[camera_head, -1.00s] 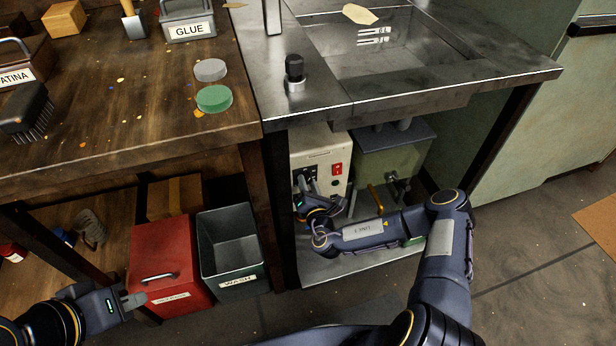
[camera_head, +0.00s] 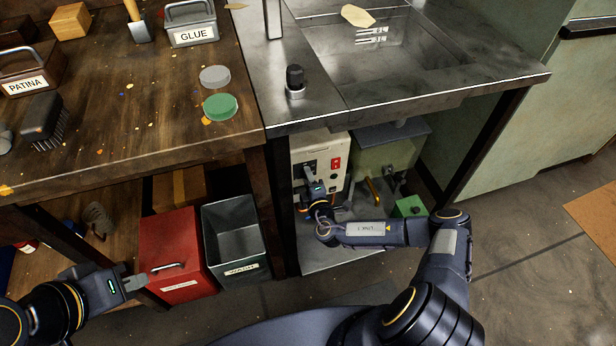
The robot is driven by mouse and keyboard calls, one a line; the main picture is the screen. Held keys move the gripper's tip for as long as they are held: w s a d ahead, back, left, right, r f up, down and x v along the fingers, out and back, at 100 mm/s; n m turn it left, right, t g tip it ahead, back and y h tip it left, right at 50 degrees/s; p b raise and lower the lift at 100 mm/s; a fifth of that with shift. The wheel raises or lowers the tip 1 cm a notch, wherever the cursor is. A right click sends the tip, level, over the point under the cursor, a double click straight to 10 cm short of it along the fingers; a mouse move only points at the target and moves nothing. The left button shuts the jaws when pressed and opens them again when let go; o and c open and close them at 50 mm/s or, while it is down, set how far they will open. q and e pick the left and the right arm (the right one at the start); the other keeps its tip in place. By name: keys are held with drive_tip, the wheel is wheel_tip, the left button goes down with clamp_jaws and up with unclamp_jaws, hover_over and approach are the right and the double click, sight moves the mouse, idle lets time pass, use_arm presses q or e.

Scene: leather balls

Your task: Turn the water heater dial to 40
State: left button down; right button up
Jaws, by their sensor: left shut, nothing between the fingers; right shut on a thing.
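The water heater (camera_head: 334,148) is a cream box with a red switch (camera_head: 336,162), under the steel sink. My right gripper (camera_head: 309,174) is at the left part of its front face, below and left of the switch. It is shut on what appears to be the dial, which the fingers hide. The dial's marks and its setting cannot be read from here. My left gripper (camera_head: 136,283) is shut and empty, low at the left, beside the red box.
A red box (camera_head: 178,248) and an open grey bin (camera_head: 233,232) stand left of the sink's leg. A green tank (camera_head: 385,158) with a yellow-handled pipe and a small green box (camera_head: 409,206) are right of the heater.

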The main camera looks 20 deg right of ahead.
drive_tip(key=shift+m+y, duration=0.3)
drive_tip(key=shift+m, duration=3.1)
drive_tip(key=o, duration=1)
drive_tip(key=shift+c, duration=0.2)
drive_tip(key=s+p, duration=0.1)
drive_tip(key=s, duration=0.6)
drive_tip(key=shift+s+d+r, duration=0.2)
drive_tip(key=shift+s+d, duration=0.1)
drive_tip(key=shift+s, duration=0.1)
